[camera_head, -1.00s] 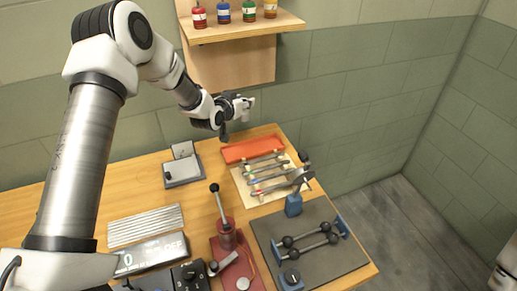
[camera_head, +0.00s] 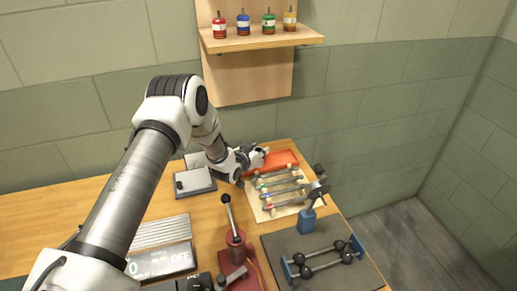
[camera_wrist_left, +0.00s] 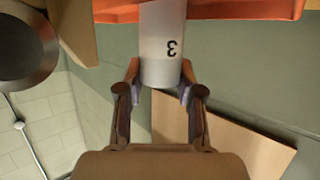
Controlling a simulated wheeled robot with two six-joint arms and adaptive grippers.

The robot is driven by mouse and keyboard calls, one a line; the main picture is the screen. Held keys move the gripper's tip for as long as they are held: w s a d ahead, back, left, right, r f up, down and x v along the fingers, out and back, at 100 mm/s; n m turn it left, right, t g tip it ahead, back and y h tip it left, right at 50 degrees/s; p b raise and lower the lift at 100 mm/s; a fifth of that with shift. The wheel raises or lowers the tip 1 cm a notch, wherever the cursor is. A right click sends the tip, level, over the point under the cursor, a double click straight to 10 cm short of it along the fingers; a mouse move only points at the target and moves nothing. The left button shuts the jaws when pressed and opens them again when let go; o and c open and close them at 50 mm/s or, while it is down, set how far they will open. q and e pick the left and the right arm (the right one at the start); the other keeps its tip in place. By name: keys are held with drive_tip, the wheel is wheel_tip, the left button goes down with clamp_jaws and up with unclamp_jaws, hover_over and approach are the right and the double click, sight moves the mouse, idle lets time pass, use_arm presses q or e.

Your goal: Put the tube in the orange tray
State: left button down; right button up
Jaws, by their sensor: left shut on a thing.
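The white tube (camera_wrist_left: 162,45), marked with a 3, is between the fingers of my left gripper (camera_wrist_left: 160,92) in the left wrist view. The gripper is shut on it. The orange tray (camera_wrist_left: 245,9) crosses the top of that view, close to the tube's far end; I cannot tell whether they touch. In the head view the orange tray (camera_head: 284,158) lies at the back right of the table. My left gripper (camera_head: 258,156) is at its left end and hides part of it. The tube is not clear there. My right gripper is not in view.
Several wrenches (camera_head: 280,186) lie on a light mat in front of the tray. A shelf (camera_head: 262,40) with several small bottles is on the wall above. A grey box (camera_head: 194,182) stands left of the gripper. A lever press (camera_head: 234,238) stands in front.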

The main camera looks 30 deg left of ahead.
use_arm(q)
drive_tip(key=shift+f+b, duration=0.2)
drive_tip(key=shift+b, duration=0.15)
drive_tip(key=c, duration=0.7)
unclamp_jaws()
drive_tip(key=shift+r, duration=0.1)
drive_tip(key=shift+c, duration=0.2)
drive_tip(key=shift+r+p, duration=0.2)
drive_tip(key=shift+p, duration=0.1)
drive_tip(key=b+v, duration=0.1)
drive_tip(key=v, duration=1.1)
drive_tip(key=shift+b, duration=0.3)
